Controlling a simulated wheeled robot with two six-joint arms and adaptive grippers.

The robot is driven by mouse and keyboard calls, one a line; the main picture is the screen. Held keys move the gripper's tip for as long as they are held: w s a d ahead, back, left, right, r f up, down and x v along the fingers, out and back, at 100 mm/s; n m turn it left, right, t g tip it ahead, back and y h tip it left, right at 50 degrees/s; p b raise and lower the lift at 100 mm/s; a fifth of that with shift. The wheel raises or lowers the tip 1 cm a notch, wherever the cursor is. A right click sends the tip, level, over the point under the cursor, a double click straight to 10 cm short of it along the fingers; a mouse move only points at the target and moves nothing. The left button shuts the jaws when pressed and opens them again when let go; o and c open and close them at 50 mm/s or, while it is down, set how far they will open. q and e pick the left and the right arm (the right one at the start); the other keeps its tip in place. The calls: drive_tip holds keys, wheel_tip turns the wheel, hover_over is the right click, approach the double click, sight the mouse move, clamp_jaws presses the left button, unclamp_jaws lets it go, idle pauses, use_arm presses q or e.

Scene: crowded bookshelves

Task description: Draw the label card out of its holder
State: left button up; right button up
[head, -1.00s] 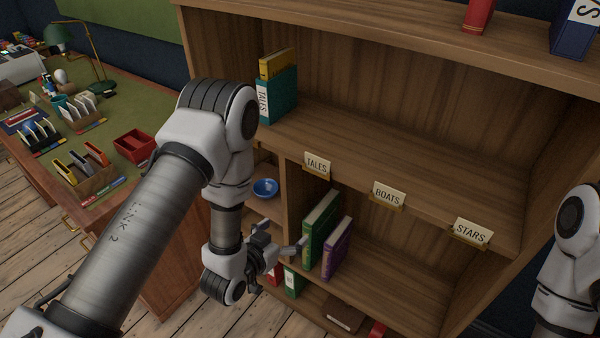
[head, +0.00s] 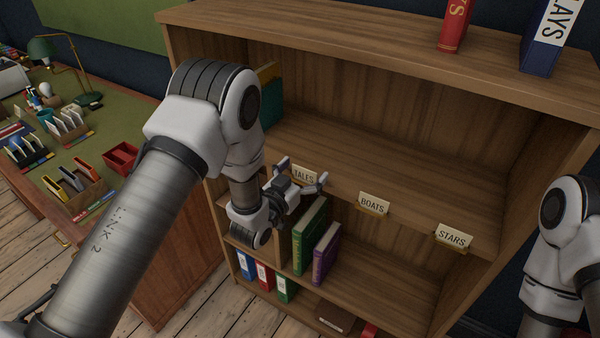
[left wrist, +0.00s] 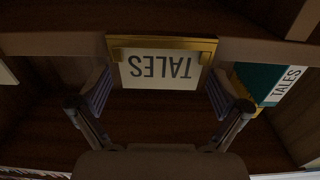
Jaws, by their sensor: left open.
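A cream TALES label card (head: 304,176) sits in a brass holder on the shelf's front edge. In the left wrist view the card (left wrist: 155,72) appears upside down, framed by its brass holder (left wrist: 160,43). The BOATS card (head: 373,203) and the STARS card (head: 453,237) sit in holders farther right. My left gripper (head: 303,171) is open and empty in front of the TALES card. In the left wrist view its fingers (left wrist: 160,92) are spread wide, one on each side of the card. I see no contact. Only my right arm shows; its gripper is hidden.
A green book (head: 309,238) and a purple book (head: 326,254) stand on the shelf below. A teal TALES book (left wrist: 262,80) stands on the shelf behind the labels. The desk (head: 140,130) with card boxes is at the left. The label shelf is mostly bare.

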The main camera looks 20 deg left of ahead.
use_arm(q)
drive_tip(key=c, duration=1.2)
drive_tip(key=shift+r+p, duration=1.15)
drive_tip(key=shift+r, duration=0.7)
